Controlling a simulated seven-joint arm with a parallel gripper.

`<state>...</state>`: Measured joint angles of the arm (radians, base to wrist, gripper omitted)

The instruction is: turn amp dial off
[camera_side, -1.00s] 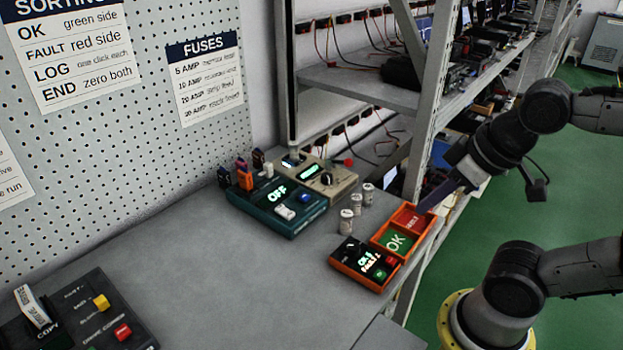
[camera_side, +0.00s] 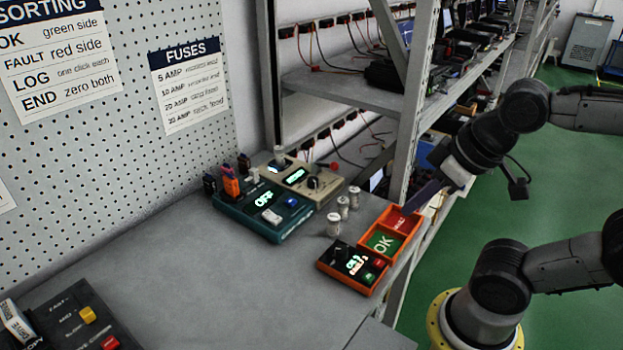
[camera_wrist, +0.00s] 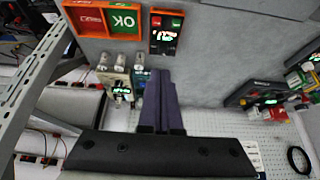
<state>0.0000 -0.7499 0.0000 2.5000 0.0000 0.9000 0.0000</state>
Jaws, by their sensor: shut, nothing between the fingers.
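A beige box (camera_side: 330,190) at the back of the bench has a small lit display (camera_side: 295,176), a black dial (camera_side: 313,183) and a red post. In front of it, a teal box (camera_side: 272,233) has a lit display reading OFF, a blue knob (camera_side: 291,202) and a white switch. I cannot read which dial is labelled amp. My gripper (camera_side: 412,205) is shut and empty, over the orange tray side, to the right of both boxes and apart from them. In the wrist view its dark fingers (camera_wrist: 160,78) lie together and partly hide the boxes.
A dark orange-rimmed panel (camera_side: 352,268) adjoins the tray. A black control box (camera_side: 75,320) sits front left. A metal rack post (camera_side: 412,100) rises behind. The middle bench is clear.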

